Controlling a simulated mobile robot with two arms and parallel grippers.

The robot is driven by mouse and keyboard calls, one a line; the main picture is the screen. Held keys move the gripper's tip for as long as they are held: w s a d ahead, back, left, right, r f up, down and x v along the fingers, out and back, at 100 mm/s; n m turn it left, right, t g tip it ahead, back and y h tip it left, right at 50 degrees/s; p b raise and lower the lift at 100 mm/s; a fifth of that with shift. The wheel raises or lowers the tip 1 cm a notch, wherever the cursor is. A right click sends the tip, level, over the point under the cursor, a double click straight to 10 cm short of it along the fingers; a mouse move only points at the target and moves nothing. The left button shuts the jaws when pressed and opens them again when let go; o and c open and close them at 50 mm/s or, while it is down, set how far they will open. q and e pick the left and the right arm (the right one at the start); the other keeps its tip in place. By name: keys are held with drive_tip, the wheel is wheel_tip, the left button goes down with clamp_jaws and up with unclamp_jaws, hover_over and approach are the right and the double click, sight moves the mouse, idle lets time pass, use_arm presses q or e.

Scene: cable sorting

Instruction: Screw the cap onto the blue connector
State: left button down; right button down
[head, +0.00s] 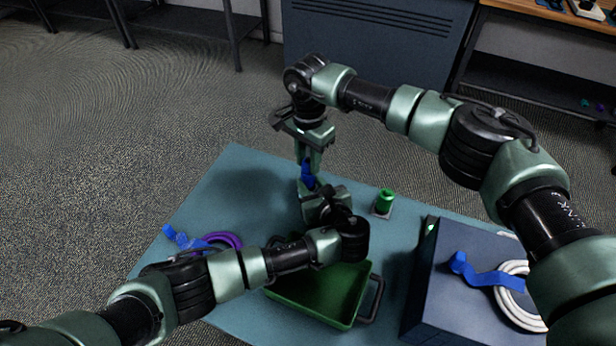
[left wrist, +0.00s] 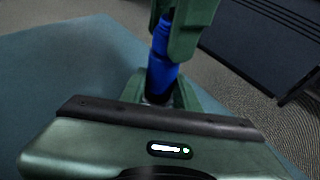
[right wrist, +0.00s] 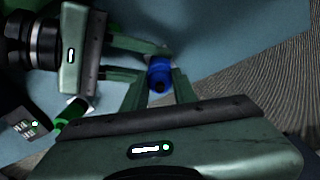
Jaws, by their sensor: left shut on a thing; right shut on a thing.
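A blue connector (head: 308,180) stands upright between my two grippers above the table. My left gripper (left wrist: 162,92) is shut on its dark lower part, coming in from the side. My right gripper (head: 311,158) points straight down and is shut on the upper blue piece, which looks like the cap (left wrist: 161,36). In the left wrist view the upper and lower blue pieces are in line; whether they touch or are threaded together I cannot tell. In the right wrist view the blue top (right wrist: 160,74) lies between the fingers of my right gripper (right wrist: 160,86).
A green connector (head: 385,198) stands on a small grey base to the right. A green tray (head: 349,322) lies in front, partly under my left arm. A dark box (head: 437,288) with a blue strap and white cable is at right. A purple cable (head: 229,239) lies left.

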drive_tip(key=m, duration=1.1)
drive_tip(key=shift+m, duration=0.4)
drive_tip(key=m, duration=0.4)
drive_tip(key=shift+m, duration=0.4)
drive_tip(key=m, duration=0.6)
drive_tip(key=shift+f+m, duration=0.1)
drive_tip(key=shift+m, duration=0.3)
drive_tip(key=m, duration=0.4)
drive_tip(key=shift+m, duration=0.4)
drive_tip(key=m, duration=0.3)
drive_tip(key=c, duration=1)
unclamp_jaws()
drive_tip(key=shift+c, duration=0.2)
